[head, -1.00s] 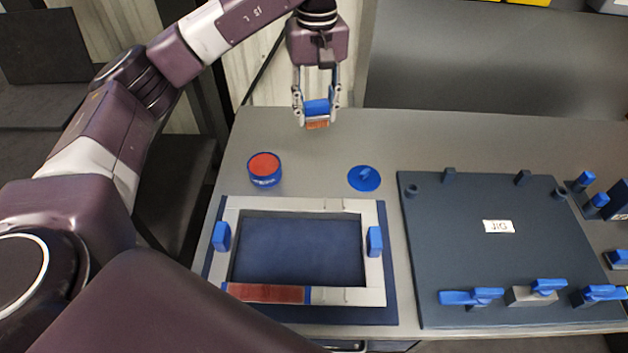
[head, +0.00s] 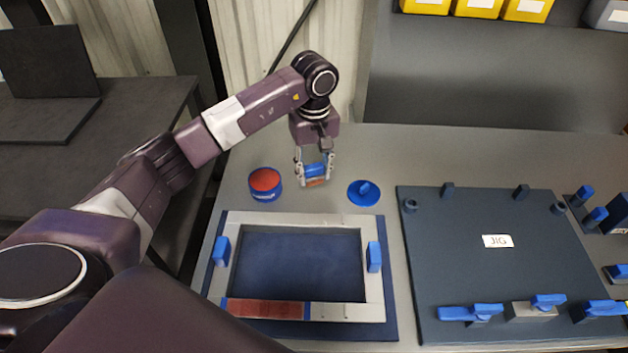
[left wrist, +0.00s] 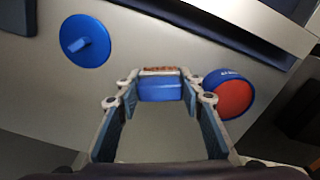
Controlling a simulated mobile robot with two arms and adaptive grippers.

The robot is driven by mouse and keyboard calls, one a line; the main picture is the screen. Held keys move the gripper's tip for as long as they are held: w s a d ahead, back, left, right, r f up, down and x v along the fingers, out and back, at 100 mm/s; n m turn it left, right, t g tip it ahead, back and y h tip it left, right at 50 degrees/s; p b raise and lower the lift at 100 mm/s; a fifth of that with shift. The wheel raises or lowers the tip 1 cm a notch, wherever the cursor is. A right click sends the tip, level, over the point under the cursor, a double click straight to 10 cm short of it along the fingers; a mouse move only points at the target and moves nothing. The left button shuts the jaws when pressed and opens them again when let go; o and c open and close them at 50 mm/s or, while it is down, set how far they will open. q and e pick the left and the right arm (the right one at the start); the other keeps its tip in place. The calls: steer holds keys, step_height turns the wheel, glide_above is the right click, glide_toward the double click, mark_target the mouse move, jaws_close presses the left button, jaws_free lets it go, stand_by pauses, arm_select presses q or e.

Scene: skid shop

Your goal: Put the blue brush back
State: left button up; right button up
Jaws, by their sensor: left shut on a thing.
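The blue brush (head: 316,171) has a blue handle and reddish-brown bristles that point down. My left gripper (head: 315,176) is shut on it, at the back of the grey bench, between a blue tin and a round blue lid. In the left wrist view the brush (left wrist: 160,88) sits between the fingertips. The tin (head: 265,184) is open and shows a red top; it also shows in the left wrist view (left wrist: 232,95). The lid (head: 363,193) lies flat with a knob on top. I cannot tell whether the bristles touch the bench. My right gripper is not seen.
A grey frame (head: 372,285) with blue clamps and a red strip along its front side lies on a dark blue mat. A dark jig plate (head: 490,275) with blue toggles stands right of it. Yellow bins (head: 478,8) are at the back.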

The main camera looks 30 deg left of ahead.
mark_target(314, 177)
arm_select(q)
step_height(314, 177, down, 4)
steer(key=shift+f+p, duration=0.1)
steer(key=shift+p, duration=0.3)
steer(key=shift+f, duration=0.2)
steer(key=o, duration=1)
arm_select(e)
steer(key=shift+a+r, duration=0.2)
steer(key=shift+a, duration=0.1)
